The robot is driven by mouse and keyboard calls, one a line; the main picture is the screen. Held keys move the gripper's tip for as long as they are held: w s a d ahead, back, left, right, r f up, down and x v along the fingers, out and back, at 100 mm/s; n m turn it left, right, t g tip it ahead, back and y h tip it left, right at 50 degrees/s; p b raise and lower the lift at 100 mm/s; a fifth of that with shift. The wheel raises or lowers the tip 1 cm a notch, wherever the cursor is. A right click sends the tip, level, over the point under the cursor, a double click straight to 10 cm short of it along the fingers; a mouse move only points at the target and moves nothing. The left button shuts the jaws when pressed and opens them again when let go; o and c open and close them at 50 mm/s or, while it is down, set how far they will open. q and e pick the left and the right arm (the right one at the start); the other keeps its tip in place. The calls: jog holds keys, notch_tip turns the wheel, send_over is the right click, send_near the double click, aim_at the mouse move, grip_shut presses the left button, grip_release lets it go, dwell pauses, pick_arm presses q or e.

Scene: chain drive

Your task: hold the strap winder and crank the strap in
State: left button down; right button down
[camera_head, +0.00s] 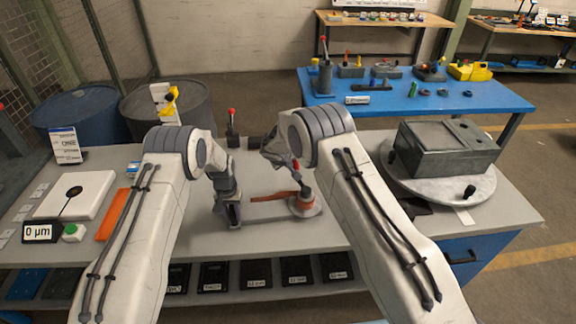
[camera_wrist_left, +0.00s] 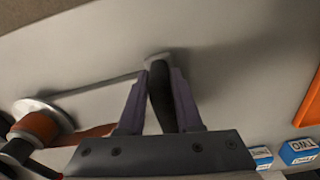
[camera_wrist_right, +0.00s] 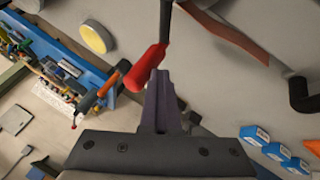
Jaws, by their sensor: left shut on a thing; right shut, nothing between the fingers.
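The strap winder (camera_head: 304,205), an orange hub on a pale round disc, sits on the grey bench. Its orange strap (camera_head: 272,197) runs left toward my left gripper (camera_head: 233,218). In the left wrist view the hub (camera_wrist_left: 42,128) is at the left, and a thin rod joins it to a dark handle (camera_wrist_left: 162,100). My left gripper is shut around that handle. The red crank knob (camera_wrist_right: 145,68) is right at the fingertips of my right gripper (camera_wrist_right: 160,80); whether they touch is unclear. The right fingers are shut with nothing between them. My right arm partly hides the winder's crank.
A grey box on a round turntable (camera_head: 478,190) is at the right. A white gauge plate (camera_head: 75,195), an orange bar (camera_head: 113,213) and a green button (camera_head: 74,232) are at the left. A blue table (camera_head: 440,100) with tools stands behind. Bench between left gripper and orange bar is mostly clear.

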jog(key=d+m+h, duration=0.1)
jog(key=w+d+m+g+h, duration=0.1)
jog(key=m, duration=0.1)
jog(key=shift+w+d+m, duration=0.1)
jog(key=shift+w+m, duration=0.2)
jog(key=shift+w+d, duration=0.3)
jog(key=shift+d, duration=0.6)
jog(key=s+d+m+g+h, duration=0.2)
jog(key=s+d+m+g, duration=0.1)
jog(key=d+m, duration=0.3)
jog(key=shift+s+d+m+g, duration=0.25)
jog(key=shift+d+m+g, duration=0.05)
jog(key=shift+d, duration=0.8)
